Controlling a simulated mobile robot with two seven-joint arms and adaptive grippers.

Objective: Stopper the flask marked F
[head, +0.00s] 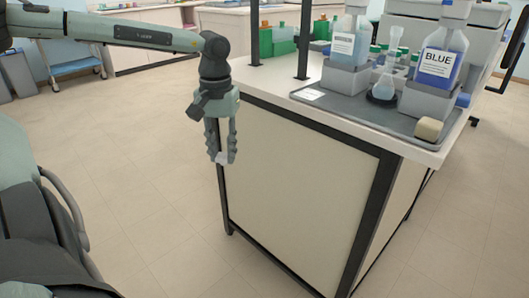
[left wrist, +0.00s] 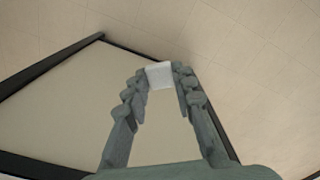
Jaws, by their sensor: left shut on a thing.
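My left gripper (head: 222,155) hangs fingers-down in front of the bench's end, below the level of its top. It is shut on a small white piece (left wrist: 160,74), pinched between the fingertips. The white piece also shows low between the fingers in the head view; whether it is a stopper is unclear. A small conical flask (head: 384,86) with pale blue liquid stands on a dark round base on the grey tray (head: 365,112), well right of the gripper. No letter F is legible on it. My right gripper is not in view.
Two large bottles stand on grey blocks beside the flask, one labelled BLUE (head: 437,62), the other white-labelled (head: 344,45). Dark posts (head: 304,40) rise from the bench. Open floor lies left of the bench.

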